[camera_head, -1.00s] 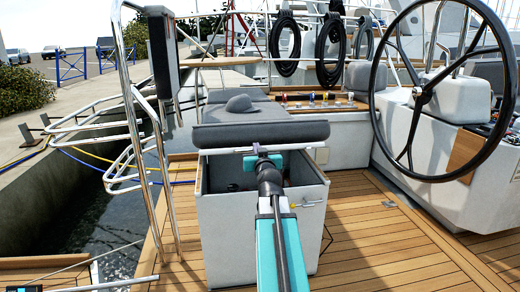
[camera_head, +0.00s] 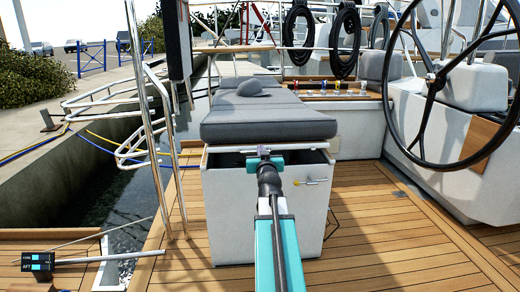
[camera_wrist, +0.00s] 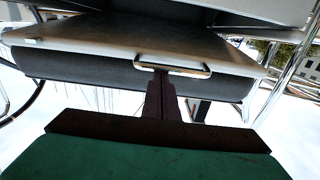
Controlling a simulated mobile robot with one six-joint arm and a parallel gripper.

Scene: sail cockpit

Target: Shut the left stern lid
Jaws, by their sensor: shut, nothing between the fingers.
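The left stern lid (camera_head: 268,124) is a grey cushioned panel with a pale lower edge, on the white locker box (camera_head: 225,205). It stands slightly raised, with a narrow dark gap below its front edge. My gripper (camera_head: 263,151) is at the middle of that front edge, its purple fingers shut and empty. In the wrist view, the shut fingers (camera_wrist: 160,76) reach the metal handle (camera_wrist: 172,69) on the lid's pale face. They overlap the handle, and I cannot tell whether they press on it. The lid's far hinge side is hidden.
A steering wheel (camera_head: 455,80) stands at the right. Steel rails (camera_head: 150,120) rise to the left of the locker, beside the water. A yellow-handled latch (camera_head: 312,182) is on the box front. The teak deck (camera_head: 385,230) to the right is clear.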

